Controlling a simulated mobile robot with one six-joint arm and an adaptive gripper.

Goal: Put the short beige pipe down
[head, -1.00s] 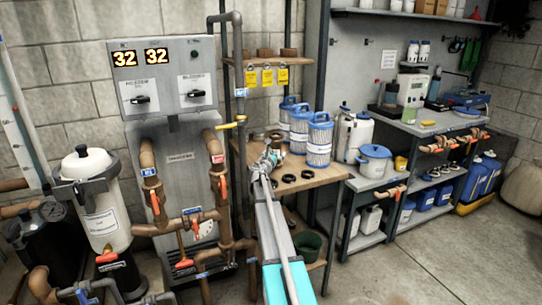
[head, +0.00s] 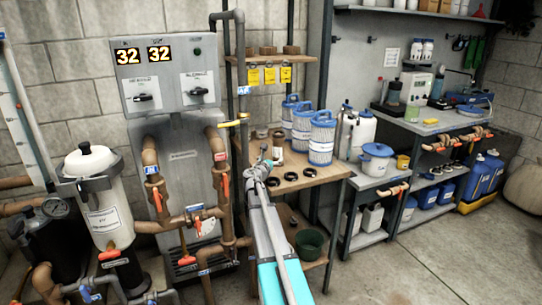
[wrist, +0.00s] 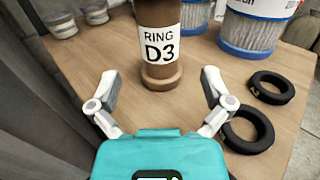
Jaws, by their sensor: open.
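A short brown-beige pipe with a flanged foot and a white label reading "RING D3" (wrist: 160,45) stands upright on the wooden table (wrist: 200,115). Its top is cut off in the wrist view. In the head view the pipe (head: 278,152) shows just beyond my gripper (head: 262,168). In the wrist view my gripper (wrist: 160,86) is open, with one finger on each side and a clear gap to the pipe. Nothing is held in it.
Blue-and-white filter cartridges (head: 320,140) stand behind and right of the pipe. Black rings (wrist: 249,130) lie on the table to the right. Small round jars (wrist: 60,24) stand at the back left. Brown pipework (head: 222,185) rises left of the table.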

